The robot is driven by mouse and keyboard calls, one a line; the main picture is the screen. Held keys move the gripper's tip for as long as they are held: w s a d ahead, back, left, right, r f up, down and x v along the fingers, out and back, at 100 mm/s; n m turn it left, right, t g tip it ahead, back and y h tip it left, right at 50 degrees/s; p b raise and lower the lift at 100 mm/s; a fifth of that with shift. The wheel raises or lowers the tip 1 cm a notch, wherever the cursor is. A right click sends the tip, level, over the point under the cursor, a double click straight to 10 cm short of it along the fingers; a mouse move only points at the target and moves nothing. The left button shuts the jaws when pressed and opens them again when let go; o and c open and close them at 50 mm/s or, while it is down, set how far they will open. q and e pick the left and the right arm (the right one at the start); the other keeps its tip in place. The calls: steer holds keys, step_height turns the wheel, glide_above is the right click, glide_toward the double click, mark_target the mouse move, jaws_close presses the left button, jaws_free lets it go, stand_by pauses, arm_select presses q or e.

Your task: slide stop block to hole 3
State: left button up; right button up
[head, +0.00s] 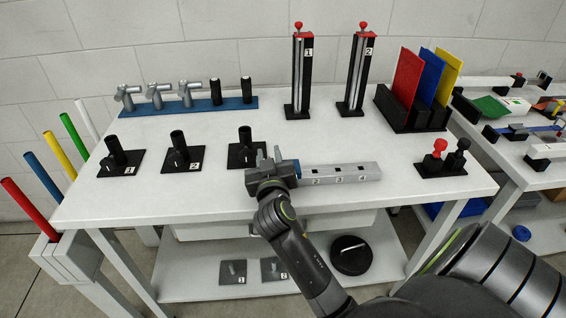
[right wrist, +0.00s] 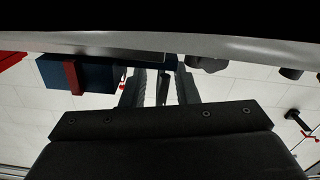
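The grey rail (head: 345,173) lies on the white table, with square holes and labels 2, 3 and 4 showing on it. My left gripper is not in view.
Black posts on plates (head: 178,152) stand left of the gripper, the closest right behind it. A plate with red and black knobs (head: 441,165) is right of the rail. Behind are two red-topped towers (head: 300,80) and a rack of coloured panels (head: 412,112). Table in front of the rail is clear.

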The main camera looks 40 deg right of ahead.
steer(key=shift+s, duration=0.1)
jaws_close()
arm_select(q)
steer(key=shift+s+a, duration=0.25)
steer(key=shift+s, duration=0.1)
arm_select(e)
steer(key=shift+s+d+r+p, duration=0.15)
steer(key=shift+s+d, duration=0.35)
steer(key=shift+d, duration=0.3)
steer(key=shift+s+d+f+p, duration=0.1)
steer(key=shift+s+d, duration=0.4)
steer(key=shift+d, duration=0.35)
steer(key=shift+s+d+r+p, duration=0.15)
steer(key=shift+s+d, duration=0.35)
steer(key=shift+d, duration=0.3)
steer(key=shift+s+d+f, duration=0.1)
steer(key=shift+s+d, duration=0.45)
steer(key=shift+d, duration=0.35)
steer(key=shift+s+d+r, duration=0.1)
steer(key=shift+s+d, duration=0.4)
steer(key=shift+d, duration=0.35)
steer(key=shift+s+d+f, duration=0.1)
steer(key=shift+s+d, duration=0.45)
steer(key=shift+d, duration=0.35)
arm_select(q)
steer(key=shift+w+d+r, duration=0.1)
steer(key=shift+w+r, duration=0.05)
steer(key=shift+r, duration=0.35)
